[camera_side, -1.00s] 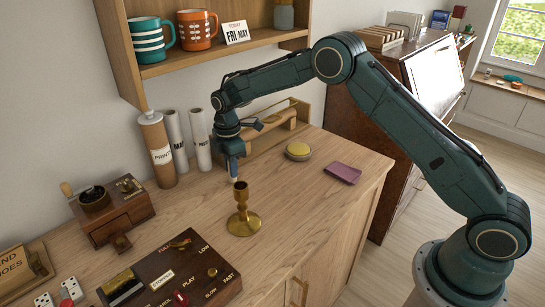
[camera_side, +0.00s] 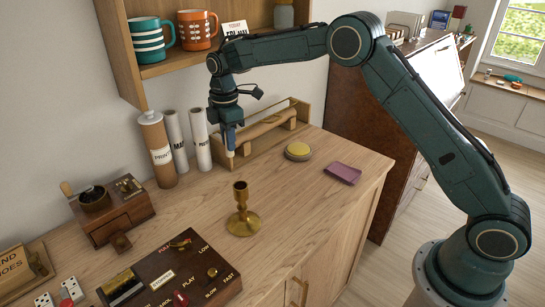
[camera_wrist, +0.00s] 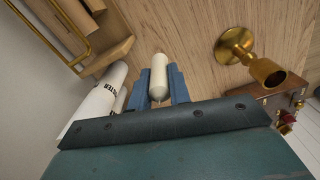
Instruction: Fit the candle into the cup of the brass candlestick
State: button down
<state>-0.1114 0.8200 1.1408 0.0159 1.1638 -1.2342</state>
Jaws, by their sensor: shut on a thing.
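The brass candlestick (camera_side: 242,212) stands upright on the wooden worktop, its cup (camera_side: 240,187) open and empty at the top. In the wrist view the candlestick's round base (camera_wrist: 233,45) and its cup (camera_wrist: 268,74) are at the upper right. My gripper (camera_side: 230,146) is shut on the cream candle (camera_wrist: 159,75), which sits between the blue fingers in the wrist view. In the side view only a short pale end of the candle (camera_side: 230,153) shows below the fingers. The candle is above and behind the candlestick, apart from it.
Rolled paper tubes (camera_side: 176,140) stand left of my gripper, and a wooden tool caddy (camera_side: 270,130) is close behind. A wall shelf (camera_side: 190,60) with mugs hangs above.

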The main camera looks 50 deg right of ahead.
jog(key=shift+s+r, duration=0.1)
dwell(0.3)
jog(key=s+a+r, duration=0.8)
jog(key=s+r, duration=0.3)
jog(key=s, duration=0.2)
jog(key=shift+s+a+r, duration=0.15)
jog(key=shift+s+r, duration=0.15)
jog(key=shift+f, duration=0.2)
jog(key=shift+f, duration=4)
jog(key=c, duration=1.2)
grip_release()
jog(key=shift+c, duration=0.2)
